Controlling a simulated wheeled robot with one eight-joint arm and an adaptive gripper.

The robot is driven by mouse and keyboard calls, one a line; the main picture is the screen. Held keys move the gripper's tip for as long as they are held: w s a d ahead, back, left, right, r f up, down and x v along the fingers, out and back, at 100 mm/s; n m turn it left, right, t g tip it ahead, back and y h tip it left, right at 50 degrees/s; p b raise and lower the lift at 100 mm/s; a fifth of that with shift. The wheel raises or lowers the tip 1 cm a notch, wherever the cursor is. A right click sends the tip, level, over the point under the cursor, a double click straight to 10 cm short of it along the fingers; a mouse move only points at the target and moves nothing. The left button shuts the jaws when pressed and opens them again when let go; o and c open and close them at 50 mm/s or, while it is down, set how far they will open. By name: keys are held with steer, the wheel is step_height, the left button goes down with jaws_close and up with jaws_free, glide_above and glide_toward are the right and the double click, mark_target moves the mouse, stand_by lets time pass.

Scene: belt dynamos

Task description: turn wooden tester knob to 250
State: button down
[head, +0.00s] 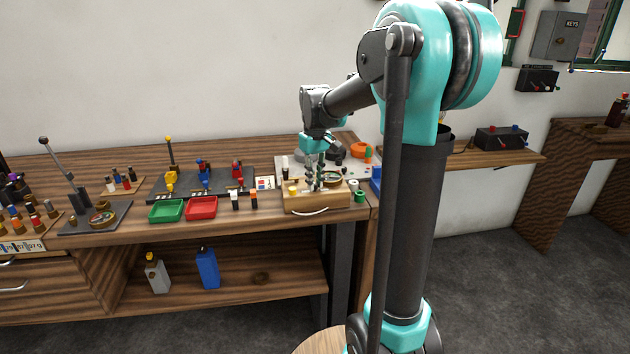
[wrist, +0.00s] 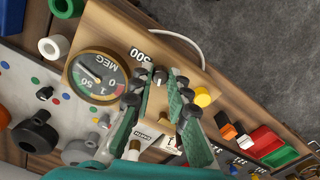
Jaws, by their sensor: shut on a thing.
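The wooden tester (head: 302,204) is a pale wood box with a front handle, standing on the bench near its right end. In the wrist view, the tester (wrist: 108,38) has a round brass-rimmed MEG dial (wrist: 97,76) and a printed 500 mark. My gripper (head: 317,184) reaches down onto the tester's top. In the wrist view, my gripper (wrist: 160,78) has its green-sided fingers closed on the small dark knob (wrist: 160,77) with a white mark. The fingers hide part of the knob and its surrounding scale. A 250 mark cannot be made out.
A yellow cap (wrist: 203,97) sits close beside the fingers. A grey panel (wrist: 50,95) with dark knobs lies behind the tester. Green (head: 166,210) and red (head: 201,208) trays are left of it. White and green rings (head: 360,196) stand at its right.

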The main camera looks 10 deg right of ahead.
steer(key=n, duration=0.7)
stand_by(0.6)
steer(key=c, duration=1.5)
jaws_free()
steer(key=shift+o, duration=0.2)
step_height(320, 180, up, 12)
